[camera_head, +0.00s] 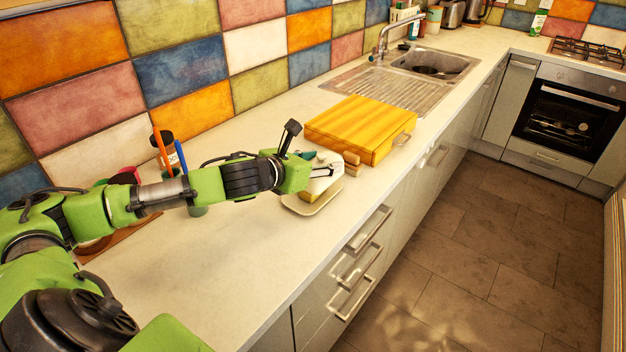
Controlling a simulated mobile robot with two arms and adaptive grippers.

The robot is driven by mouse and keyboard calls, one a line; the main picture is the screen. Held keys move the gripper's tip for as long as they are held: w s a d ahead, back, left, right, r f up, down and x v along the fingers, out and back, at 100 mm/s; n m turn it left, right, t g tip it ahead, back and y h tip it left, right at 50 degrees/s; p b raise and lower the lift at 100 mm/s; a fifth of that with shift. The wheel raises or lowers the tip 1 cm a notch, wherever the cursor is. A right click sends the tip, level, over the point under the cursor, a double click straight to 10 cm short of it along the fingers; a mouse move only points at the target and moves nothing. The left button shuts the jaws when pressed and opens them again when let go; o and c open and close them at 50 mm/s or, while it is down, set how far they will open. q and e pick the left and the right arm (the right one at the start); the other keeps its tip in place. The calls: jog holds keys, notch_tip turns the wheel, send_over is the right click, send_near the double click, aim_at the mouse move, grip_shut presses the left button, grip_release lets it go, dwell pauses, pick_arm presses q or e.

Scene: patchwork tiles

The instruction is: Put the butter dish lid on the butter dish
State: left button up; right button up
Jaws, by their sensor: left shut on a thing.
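The butter dish (318,207) is a shallow cream tray on the counter, with yellow butter (309,196) partly showing on it. My left gripper (326,172) is above the dish and shut on the pale butter dish lid (331,184). The lid is over or just above the butter. The gripper hides much of it, so I cannot tell whether it touches the dish. My right gripper is not in view.
A yellow wooden box (360,128) with a handle stands just behind the dish, with small wooden pieces (352,164) in front of it. A sink (435,66) lies farther back. The counter (215,275) is clear in front.

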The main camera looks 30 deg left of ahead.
pick_arm(q)
jog(key=shift+s+a+f, duration=0.25)
jog(key=shift+a+f, duration=0.2)
jog(key=shift+f, duration=0.1)
jog(key=shift+s+a+f, duration=0.25)
jog(key=shift+a+f, duration=0.15)
jog(key=shift+f, duration=0.15)
notch_tip(320, 180, down, 2)
jog(key=shift+f, duration=0.45)
jog(key=o, duration=1.3)
